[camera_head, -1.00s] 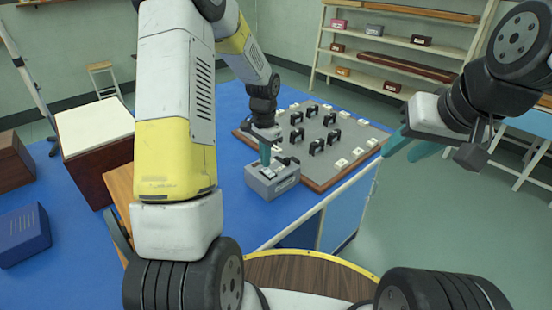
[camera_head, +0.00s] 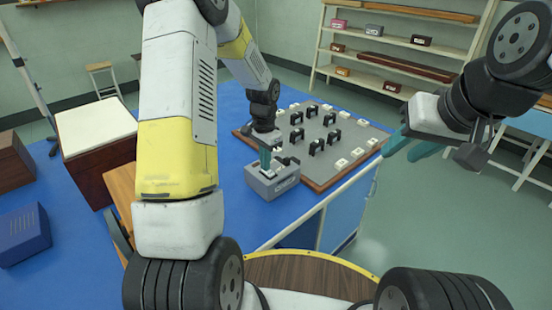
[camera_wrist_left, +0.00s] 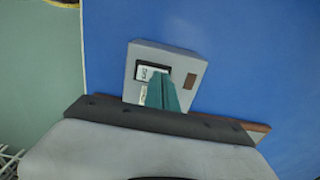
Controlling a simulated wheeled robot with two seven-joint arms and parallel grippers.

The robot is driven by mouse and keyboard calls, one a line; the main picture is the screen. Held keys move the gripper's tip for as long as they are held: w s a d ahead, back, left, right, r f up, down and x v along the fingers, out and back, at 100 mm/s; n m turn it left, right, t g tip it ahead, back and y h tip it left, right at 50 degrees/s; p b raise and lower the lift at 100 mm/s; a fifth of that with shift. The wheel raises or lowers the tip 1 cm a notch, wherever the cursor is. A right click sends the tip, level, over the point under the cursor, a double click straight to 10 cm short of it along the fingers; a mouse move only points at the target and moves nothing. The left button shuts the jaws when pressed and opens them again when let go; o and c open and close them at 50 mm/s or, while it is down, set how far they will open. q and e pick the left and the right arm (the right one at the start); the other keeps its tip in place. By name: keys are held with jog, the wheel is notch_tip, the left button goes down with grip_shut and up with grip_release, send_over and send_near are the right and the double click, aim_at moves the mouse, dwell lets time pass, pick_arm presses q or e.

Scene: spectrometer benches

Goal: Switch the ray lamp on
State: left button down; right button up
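A small grey box (camera_head: 266,187), which looks like the ray lamp, stands on the blue bench by the front corner of the board. It also shows in the left wrist view (camera_wrist_left: 180,58), with a label and a brown rectangle on its top. My left gripper (camera_head: 265,160) points down at the box's top. In the left wrist view its teal fingers (camera_wrist_left: 163,92) lie side by side, shut, over the box near the label. They hide part of the top, and I cannot tell whether they touch it. My right gripper (camera_head: 411,149) is open and empty, off the bench's right side.
A grey board (camera_head: 348,128) with several black holders and white pieces lies behind the box. A blue box (camera_head: 24,234) and a white-topped box (camera_head: 95,126) are at the left. Shelves (camera_head: 395,48) stand at the back. Bare blue bench lies left of the lamp box.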

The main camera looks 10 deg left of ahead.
pick_arm(q)
jog(key=shift+r, duration=3.5)
jog(key=s+r+n+t, duration=0.2)
jog(key=s+r, duration=0.3)
jog(key=r, duration=0.4)
jog(key=s+r+n+t, duration=0.1)
jog(key=s+r, duration=0.2)
jog(key=s, duration=0.3)
jog(key=s+d+r+n+t+h, duration=0.1)
jog(key=s+r+n, duration=0.1)
jog(key=s, duration=0.5)
jog(key=s+d+r+n+t+h, duration=0.1)
jog(key=s+r+n+t, duration=0.1)
jog(key=s+r, duration=0.2)
jog(key=shift+s+r, duration=0.3)
jog(key=shift+s, duration=0.85)
